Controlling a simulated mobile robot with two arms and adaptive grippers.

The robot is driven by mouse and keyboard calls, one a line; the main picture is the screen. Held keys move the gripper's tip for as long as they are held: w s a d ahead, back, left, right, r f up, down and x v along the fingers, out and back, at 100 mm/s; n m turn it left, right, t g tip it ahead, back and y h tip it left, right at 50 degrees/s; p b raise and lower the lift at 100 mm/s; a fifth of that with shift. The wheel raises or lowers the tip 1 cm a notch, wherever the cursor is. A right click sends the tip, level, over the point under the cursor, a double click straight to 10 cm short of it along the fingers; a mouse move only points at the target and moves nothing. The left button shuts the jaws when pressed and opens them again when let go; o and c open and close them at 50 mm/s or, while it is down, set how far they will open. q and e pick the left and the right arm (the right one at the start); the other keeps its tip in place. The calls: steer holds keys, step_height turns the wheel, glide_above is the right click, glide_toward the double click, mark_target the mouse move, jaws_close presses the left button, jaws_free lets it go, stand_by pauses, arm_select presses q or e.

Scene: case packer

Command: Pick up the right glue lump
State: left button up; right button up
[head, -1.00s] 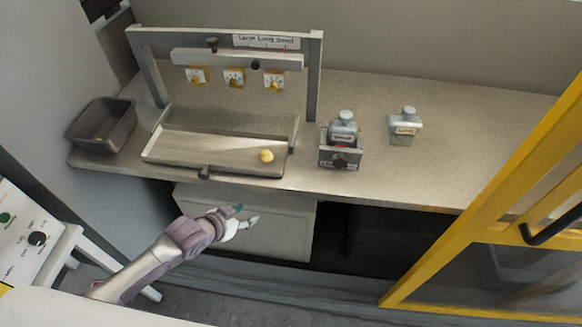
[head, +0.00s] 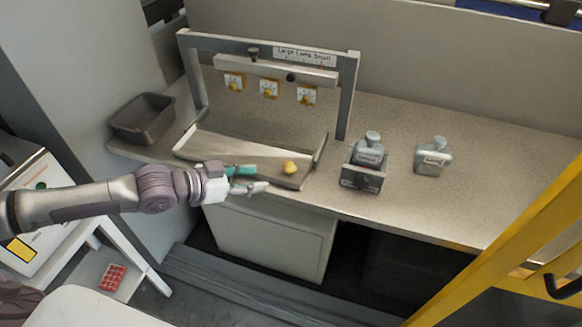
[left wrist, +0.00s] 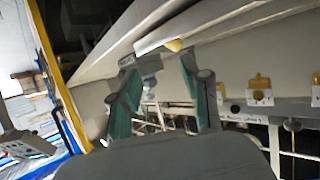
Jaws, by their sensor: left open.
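A small yellow glue lump (head: 290,167) lies at the right end of the shallow grey tray (head: 228,148) on the bench. It is the only loose lump I see in the tray. My left gripper (head: 256,180) is open and empty, by the tray's front edge, left of the lump and apart from it. Its teal-padded fingers (left wrist: 158,85) stand apart in the left wrist view. A yellowish lump (left wrist: 174,45) shows beyond them there, at a pale edge. My right gripper is not in view.
A frame with a crossbar (head: 275,70) stands behind the tray, with three white plates bearing yellow pieces (head: 269,89). A dark bin (head: 143,118) stands left. A holder with a grey bottle (head: 362,176) and another container (head: 432,157) stand right. Yellow framing (head: 500,245) is at far right.

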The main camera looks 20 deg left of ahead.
mark_target(288, 164)
arm_select(q)
steer(key=shift+n, duration=0.3)
steer(key=w+d, duration=0.1)
steer(key=w, duration=0.1)
steer(key=w+d+f, duration=0.1)
steer(key=w, duration=0.1)
steer(key=w+d+p, duration=0.1)
steer(key=w, duration=0.1)
steer(key=shift+w+f, duration=0.3)
steer(key=shift+f, duration=0.1)
steer(key=p+x, duration=0.1)
steer(key=x, duration=0.3)
steer(key=shift+w+d+f+p, duration=0.1)
steer(key=shift+w+d+p, duration=0.1)
steer(key=shift+w+p, duration=0.15)
steer(key=shift+w+d+f, duration=0.15)
steer(key=shift+w, duration=0.05)
steer(key=shift+s+t, duration=0.1)
steer(key=shift+t, duration=0.2)
steer(key=shift+c, duration=0.5)
steer(key=c, duration=0.5)
